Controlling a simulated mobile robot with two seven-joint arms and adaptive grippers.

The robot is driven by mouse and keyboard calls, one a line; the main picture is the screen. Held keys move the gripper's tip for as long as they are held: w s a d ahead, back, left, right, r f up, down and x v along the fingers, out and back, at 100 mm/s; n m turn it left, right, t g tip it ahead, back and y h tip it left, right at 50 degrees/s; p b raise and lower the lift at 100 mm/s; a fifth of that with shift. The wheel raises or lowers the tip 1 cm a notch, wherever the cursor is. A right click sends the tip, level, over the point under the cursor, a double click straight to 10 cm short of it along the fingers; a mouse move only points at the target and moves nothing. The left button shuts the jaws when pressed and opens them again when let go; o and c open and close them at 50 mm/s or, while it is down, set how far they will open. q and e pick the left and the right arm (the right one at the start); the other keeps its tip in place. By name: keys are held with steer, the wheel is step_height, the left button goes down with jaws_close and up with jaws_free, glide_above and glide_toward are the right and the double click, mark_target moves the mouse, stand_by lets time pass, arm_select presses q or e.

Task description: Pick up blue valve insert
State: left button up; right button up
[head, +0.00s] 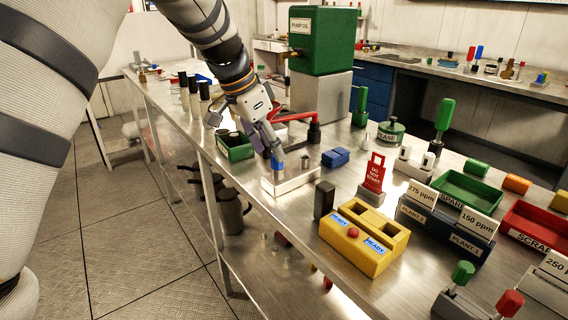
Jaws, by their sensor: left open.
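A small blue cylindrical piece (278,166), which looks like the blue valve insert, stands upright on a low silver block (293,184) near the bench's front edge. My left gripper (275,152) comes down from above, with its fingertips right at the top of this piece. Its jaws are open. The fingers partly hide the piece, and I cannot tell whether they touch it. A small grey metal piece (305,162) stands on the same block, just right of the blue one. My right gripper is not in view.
A blue block (335,157) lies right of the silver block. A red-handled tool (313,130) stands behind. A green bin (236,150) is left of the gripper. A black block (324,199) and yellow box (364,240) stand in front on the right.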

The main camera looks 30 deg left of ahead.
mark_target(277, 165)
arm_select(q)
steer(key=x, duration=0.5)
steer(key=shift+w+a+f, duration=0.1)
steer(key=shift+w+a, duration=0.05)
steer(key=shift+w, duration=0.05)
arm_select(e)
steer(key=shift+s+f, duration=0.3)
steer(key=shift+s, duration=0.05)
arm_select(q)
jaws_close()
steer(key=shift+r, duration=0.2)
